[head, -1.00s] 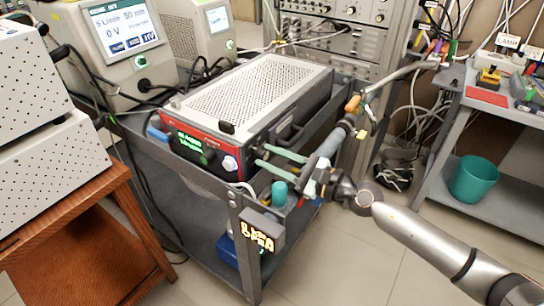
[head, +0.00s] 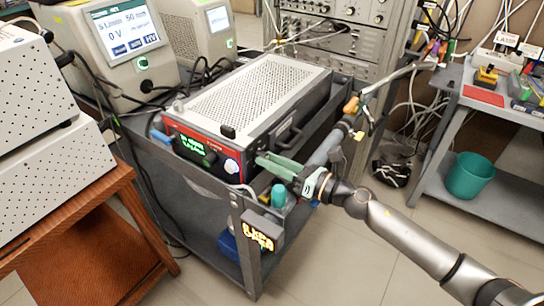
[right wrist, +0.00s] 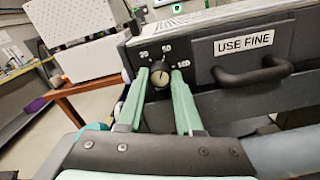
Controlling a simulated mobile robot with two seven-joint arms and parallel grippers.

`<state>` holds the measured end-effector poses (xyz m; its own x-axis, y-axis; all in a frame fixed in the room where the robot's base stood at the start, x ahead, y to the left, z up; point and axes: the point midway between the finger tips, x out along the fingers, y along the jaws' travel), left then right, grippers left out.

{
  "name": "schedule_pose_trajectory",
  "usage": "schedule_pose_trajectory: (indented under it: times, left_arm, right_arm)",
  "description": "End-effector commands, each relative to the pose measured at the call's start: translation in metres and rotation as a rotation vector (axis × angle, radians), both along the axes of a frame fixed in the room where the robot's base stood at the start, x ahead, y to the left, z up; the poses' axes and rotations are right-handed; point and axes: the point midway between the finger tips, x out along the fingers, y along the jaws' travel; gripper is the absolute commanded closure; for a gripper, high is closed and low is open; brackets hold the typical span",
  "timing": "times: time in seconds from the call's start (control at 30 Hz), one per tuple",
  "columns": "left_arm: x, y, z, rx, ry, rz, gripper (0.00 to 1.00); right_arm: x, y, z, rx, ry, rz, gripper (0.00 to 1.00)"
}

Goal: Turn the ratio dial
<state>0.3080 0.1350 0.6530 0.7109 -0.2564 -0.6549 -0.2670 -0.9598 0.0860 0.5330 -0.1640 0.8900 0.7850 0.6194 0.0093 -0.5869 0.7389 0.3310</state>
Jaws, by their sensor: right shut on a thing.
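The ratio dial (right wrist: 160,78) is a dark round knob with a pale pointer, on the dark side panel of the red-fronted instrument (head: 262,95). The green fingers of my right gripper (right wrist: 160,85) are closed in on the dial from both sides. In the head view my right gripper (head: 258,162) reaches the instrument's near right corner, and its fingers hide the dial. My left gripper is in neither view now.
The instrument sits on a grey cart (head: 250,255) with a small amber display (head: 258,236). A black handle (right wrist: 250,72) under a "USE FINE" label is right of the dial. A teal cylinder (head: 279,194) stands below my gripper. A wooden table (head: 85,235) is at left.

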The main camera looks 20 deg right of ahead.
Motion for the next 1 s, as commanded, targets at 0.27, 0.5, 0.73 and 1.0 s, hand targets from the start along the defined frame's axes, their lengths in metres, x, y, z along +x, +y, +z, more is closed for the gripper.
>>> schedule_pose_trajectory:
  times: [0.27,0.5,0.73,1.0]
  left_arm:
    - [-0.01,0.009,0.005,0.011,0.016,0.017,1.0]
    - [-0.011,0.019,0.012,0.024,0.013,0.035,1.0]
    - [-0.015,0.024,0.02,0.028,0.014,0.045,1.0]
    - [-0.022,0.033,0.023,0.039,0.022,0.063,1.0]
  right_arm:
    - [0.0,0.0,0.002,0.208,0.164,-0.001,1.0]
    - [0.0,0.0,0.002,0.388,0.304,-0.001,1.0]
    - [0.0,0.0,0.002,0.556,0.435,-0.001,1.0]
    - [0.0,0.0,0.001,0.721,0.565,0.0,1.0]
